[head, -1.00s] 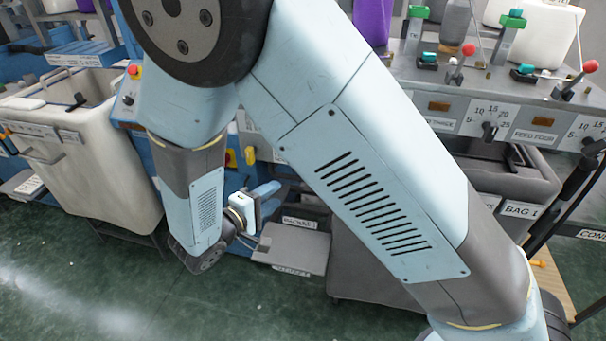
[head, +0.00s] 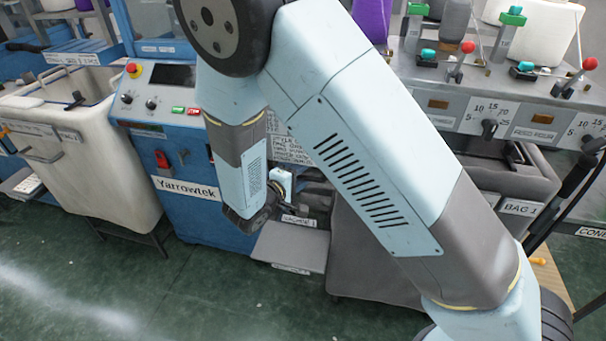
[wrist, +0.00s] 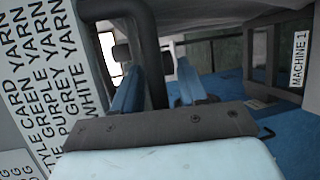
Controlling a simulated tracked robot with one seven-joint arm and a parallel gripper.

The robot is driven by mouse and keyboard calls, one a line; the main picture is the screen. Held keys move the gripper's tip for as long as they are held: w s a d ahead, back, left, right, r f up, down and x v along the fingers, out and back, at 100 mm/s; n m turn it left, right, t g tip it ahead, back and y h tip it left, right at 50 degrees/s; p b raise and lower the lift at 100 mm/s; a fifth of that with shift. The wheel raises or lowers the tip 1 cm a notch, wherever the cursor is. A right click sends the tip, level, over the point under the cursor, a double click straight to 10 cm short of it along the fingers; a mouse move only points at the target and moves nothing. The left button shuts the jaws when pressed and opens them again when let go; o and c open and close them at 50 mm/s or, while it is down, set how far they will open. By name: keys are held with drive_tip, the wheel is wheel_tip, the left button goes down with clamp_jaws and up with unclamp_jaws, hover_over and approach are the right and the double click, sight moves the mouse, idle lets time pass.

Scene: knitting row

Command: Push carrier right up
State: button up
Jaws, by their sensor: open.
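I cannot make out the carrier with certainty in either view. My gripper (wrist: 158,82) is open, with its two blue fingers apart in the wrist view. A dark curved tube (wrist: 151,50) shows in line with the gap between the fingers; I cannot tell whether they touch it. In the head view my forearm and wrist hide most of the gripper, which is low beside the machine, near a "MACHINE 1" label (head: 298,221). That label also shows in the wrist view (wrist: 300,58), at the right.
A printed yarn card (wrist: 58,75) stands close at the left of the wrist view. In the head view, a blue Yarrowtek console (head: 190,215) and a pale bin (head: 85,165) are at left. Red-knobbed levers (head: 590,65) top the machine at right. Green floor is clear in front.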

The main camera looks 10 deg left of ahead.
drive_tip(key=shift+w, duration=0.1)
clamp_jaws()
idle(0.4)
